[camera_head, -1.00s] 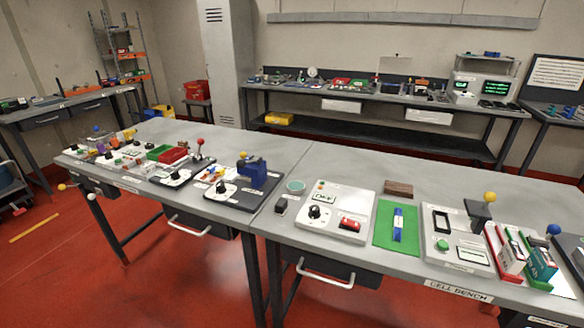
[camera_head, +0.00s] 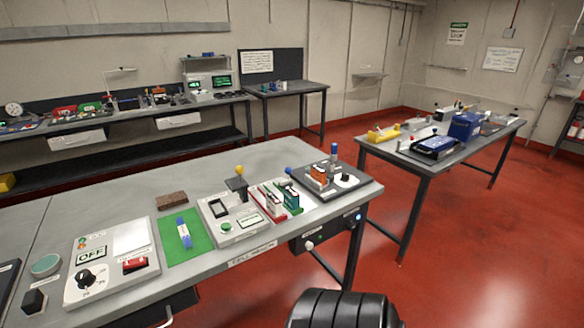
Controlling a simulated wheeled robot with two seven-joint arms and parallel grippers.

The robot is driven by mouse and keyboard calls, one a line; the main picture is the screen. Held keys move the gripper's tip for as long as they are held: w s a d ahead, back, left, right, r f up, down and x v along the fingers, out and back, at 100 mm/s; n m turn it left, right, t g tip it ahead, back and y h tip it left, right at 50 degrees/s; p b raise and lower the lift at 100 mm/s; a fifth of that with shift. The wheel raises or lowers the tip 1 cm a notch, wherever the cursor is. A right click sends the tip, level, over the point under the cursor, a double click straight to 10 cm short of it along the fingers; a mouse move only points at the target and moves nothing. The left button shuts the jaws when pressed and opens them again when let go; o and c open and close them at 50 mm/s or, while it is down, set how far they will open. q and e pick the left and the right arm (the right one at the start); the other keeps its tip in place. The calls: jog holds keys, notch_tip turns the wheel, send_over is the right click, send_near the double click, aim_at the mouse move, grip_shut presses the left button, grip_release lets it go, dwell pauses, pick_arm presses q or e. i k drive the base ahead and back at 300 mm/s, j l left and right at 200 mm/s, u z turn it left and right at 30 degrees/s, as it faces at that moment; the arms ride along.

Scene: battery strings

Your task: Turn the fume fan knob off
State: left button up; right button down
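No label that reads as fume fan is legible, so I cannot tell which knob it is. A black rotary knob (camera_head: 86,278) sits on a white panel (camera_head: 75,299) at the left of the bench, below a display reading OFF (camera_head: 91,254). Another dark knob (camera_head: 345,177) sits on a white dial on a dark board at the bench's right end. A dark box under the bench's right end carries a small pale knob or button (camera_head: 310,246) and a lit blue one (camera_head: 358,217). Neither gripper is in view.
The grey bench (camera_head: 110,206) also holds a red rocker switch (camera_head: 135,264), a green mat (camera_head: 168,255) and battery holders (camera_head: 277,199). A second table (camera_head: 400,157) with a blue box (camera_head: 465,127) stands to the right. Red floor (camera_head: 450,250) is open at front right.

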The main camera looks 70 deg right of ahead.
aim_at(348, 224)
jog(key=z, duration=2.6)
